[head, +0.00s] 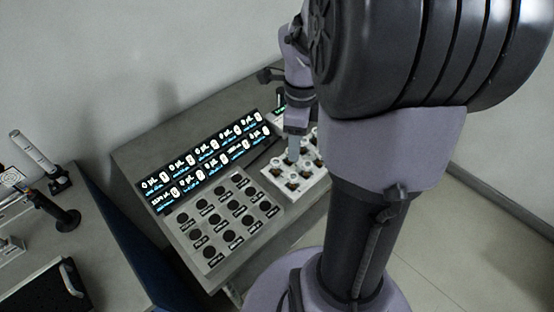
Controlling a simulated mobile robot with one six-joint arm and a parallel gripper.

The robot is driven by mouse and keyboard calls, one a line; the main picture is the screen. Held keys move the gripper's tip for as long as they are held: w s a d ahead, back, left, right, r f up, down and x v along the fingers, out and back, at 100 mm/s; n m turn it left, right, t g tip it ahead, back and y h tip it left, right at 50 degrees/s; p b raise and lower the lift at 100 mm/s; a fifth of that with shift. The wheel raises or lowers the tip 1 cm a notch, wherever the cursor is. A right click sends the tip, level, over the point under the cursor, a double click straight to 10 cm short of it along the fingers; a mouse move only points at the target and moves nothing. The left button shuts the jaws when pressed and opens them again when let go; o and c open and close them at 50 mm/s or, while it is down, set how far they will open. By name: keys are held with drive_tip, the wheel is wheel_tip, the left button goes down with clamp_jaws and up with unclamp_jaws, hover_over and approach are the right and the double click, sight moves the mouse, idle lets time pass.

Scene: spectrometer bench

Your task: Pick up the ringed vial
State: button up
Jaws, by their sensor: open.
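A white rack (283,193) with several small vials (291,186) stands at the right of the bench panel. The vials have pale tops and look dark or amber below. I cannot tell which of them is ringed. My gripper (291,158) points down over the back part of the rack, close to the vial tops, open. Its fingertips are small here, and I cannot tell whether they touch or surround a vial. My arm hides the right part of the rack.
A lit display panel (208,159) and a grey plate with several round dark holes (262,206) lie left of the rack. A black stand (67,217) and a pale pen-like tool (35,152) are on the left bench. A wall rises behind.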

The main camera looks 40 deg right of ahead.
sight(293, 176)
wheel_tip(293, 176, down, 11)
drive_tip(key=b, duration=0.4)
drive_tip(key=shift+f, duration=0.15)
wheel_tip(293, 176, down, 5)
drive_tip(key=shift+a+r+b, duration=0.1)
drive_tip(key=shift+r+b, duration=0.1)
drive_tip(key=shift+b, duration=0.9)
drive_tip(key=shift+r, duration=0.1)
drive_tip(key=shift+c, duration=1.1)
clamp_jaws()
